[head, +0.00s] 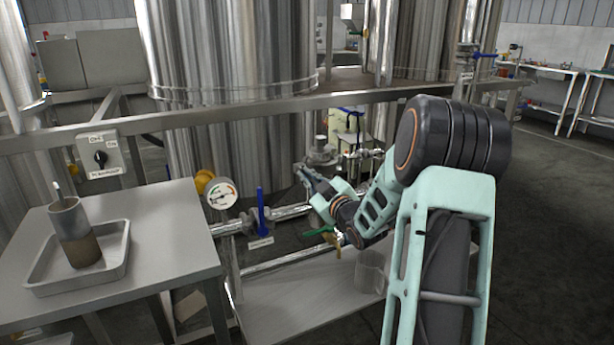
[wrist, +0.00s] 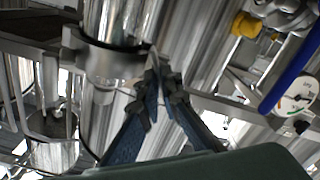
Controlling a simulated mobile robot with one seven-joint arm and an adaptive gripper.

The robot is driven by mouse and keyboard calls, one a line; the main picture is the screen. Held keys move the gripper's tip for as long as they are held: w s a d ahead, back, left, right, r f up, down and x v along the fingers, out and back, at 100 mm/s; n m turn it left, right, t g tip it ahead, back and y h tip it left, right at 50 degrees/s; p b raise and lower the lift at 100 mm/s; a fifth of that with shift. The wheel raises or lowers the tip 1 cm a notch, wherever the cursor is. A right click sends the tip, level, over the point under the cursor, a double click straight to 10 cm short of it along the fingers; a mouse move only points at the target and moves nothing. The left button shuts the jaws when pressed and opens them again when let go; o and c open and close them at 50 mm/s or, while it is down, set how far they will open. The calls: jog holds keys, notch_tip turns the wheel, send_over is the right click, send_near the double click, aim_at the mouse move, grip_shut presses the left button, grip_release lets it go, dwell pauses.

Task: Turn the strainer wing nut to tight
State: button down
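My gripper (head: 306,178) reaches in low among the pipe fittings in front of the large steel tank. In the wrist view its two dark fingers (wrist: 160,88) come close together at the tips. They meet at or just in front of a small grey metal piece (wrist: 152,62), which may be the strainer wing nut; the fingertips partly cover it. A grey metal collar (wrist: 110,62) around a shiny cylinder, possibly the strainer, lies just left of the tips. In the head view a grey fitting (head: 321,155) stands beside the gripper. Whether the fingers hold anything is unclear.
A pressure gauge (head: 222,194) and a blue-handled valve (head: 262,212) sit on the pipe left of the gripper. A green lever (head: 318,231) is just below my wrist. A steel rail (head: 280,108) crosses above. A side table (head: 165,225) with a tray (head: 115,262) stands left.

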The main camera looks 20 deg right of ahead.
jog(key=shift+d+m+p, duration=0.15)
jog(key=shift+m+p, duration=0.85)
jog(key=shift+m, duration=2.3)
jog(key=c, duration=2.2)
grip_release()
jog(key=shift+o, duration=0.2)
jog(key=s, duration=1.2)
jog(key=shift+d, duration=0.2)
